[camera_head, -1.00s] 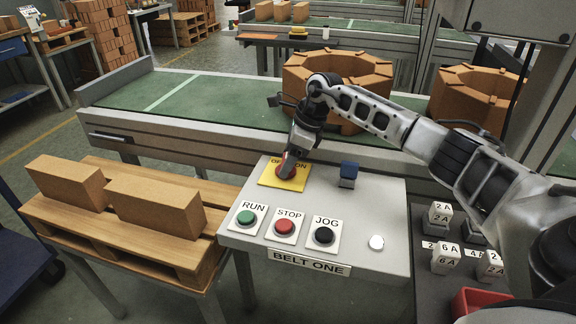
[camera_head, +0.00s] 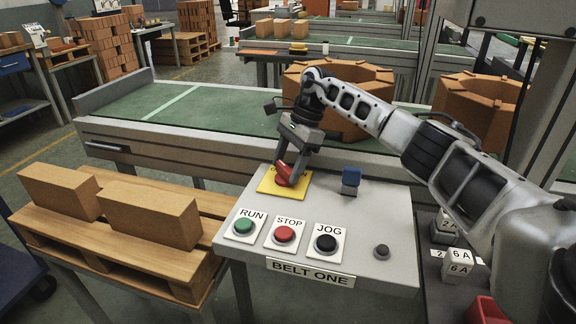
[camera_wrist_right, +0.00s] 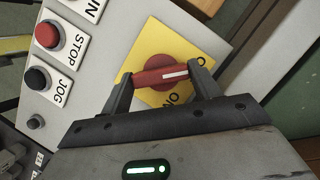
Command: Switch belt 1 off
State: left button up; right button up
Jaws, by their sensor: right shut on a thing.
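The sloped grey control panel (camera_head: 345,205) is labelled BELT ONE. On its yellow plate (camera_head: 268,187) sits a red rotary switch handle (camera_head: 283,178). My right gripper (camera_head: 289,172) is shut on this handle; in the right wrist view its fingers (camera_wrist_right: 163,80) grip the ends of the red handle (camera_wrist_right: 152,77). There the handle's white mark points right, toward a partly hidden label beginning with O; the ON label lies below the handle. A small round lamp (camera_head: 381,251) at the panel's lower right is dark. My left gripper is not in view.
The panel carries a green RUN button (camera_head: 244,225), red STOP button (camera_head: 285,233), black JOG button (camera_head: 326,242) and blue block-like part (camera_head: 351,178). A pallet (camera_head: 180,267) with boxes stands at left. The green conveyor (camera_head: 200,110) runs behind, with large cardboard rings on it.

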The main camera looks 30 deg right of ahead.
dwell(0.4)
jog(key=o, duration=1)
jog(key=shift+r, duration=0.1)
pick_arm(q)
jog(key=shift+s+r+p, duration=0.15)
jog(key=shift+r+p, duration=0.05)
jog(key=shift+p, duration=0.65)
pick_arm(e)
jog(key=v, duration=1.5)
jog(key=shift+d+r, duration=0.1)
jog(key=shift+r, duration=0.3)
